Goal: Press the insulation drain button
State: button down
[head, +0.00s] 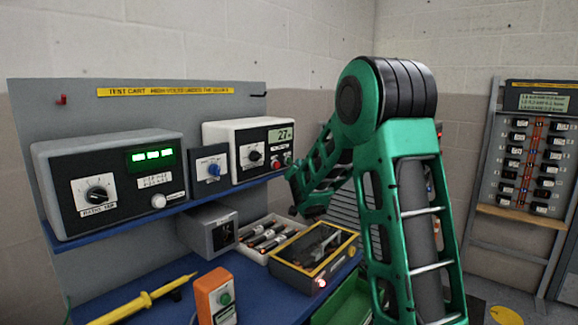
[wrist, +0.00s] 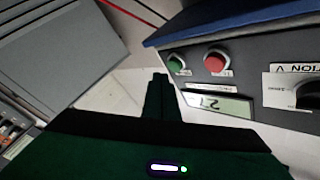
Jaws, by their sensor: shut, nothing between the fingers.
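The insulation tester (head: 222,135) is a white box with a dark front on the cart's upper shelf, its display reading 27. In the wrist view the insulation tester (wrist: 240,75) appears upside down, with a red button (wrist: 215,61) and a green button (wrist: 176,63) beside each other. Their small labels are too blurred to read, so I cannot tell which is the drain button. My gripper (wrist: 160,76) is shut and empty, its tips below the green button in the picture and apparently apart from the panel. In the head view the dark end of my arm is right of the tester.
Below are a tray of probes (head: 268,236), a yellow-edged case (head: 313,258), an orange handheld unit (head: 215,295) and a yellow stick (head: 140,303). A breaker rack (head: 533,150) stands right.

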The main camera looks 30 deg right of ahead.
jog(key=s, duration=0.2)
jog(key=s+d, duration=0.2)
jog(key=s, duration=0.1)
jog(key=shift+s, duration=0.3)
dwell(0.9)
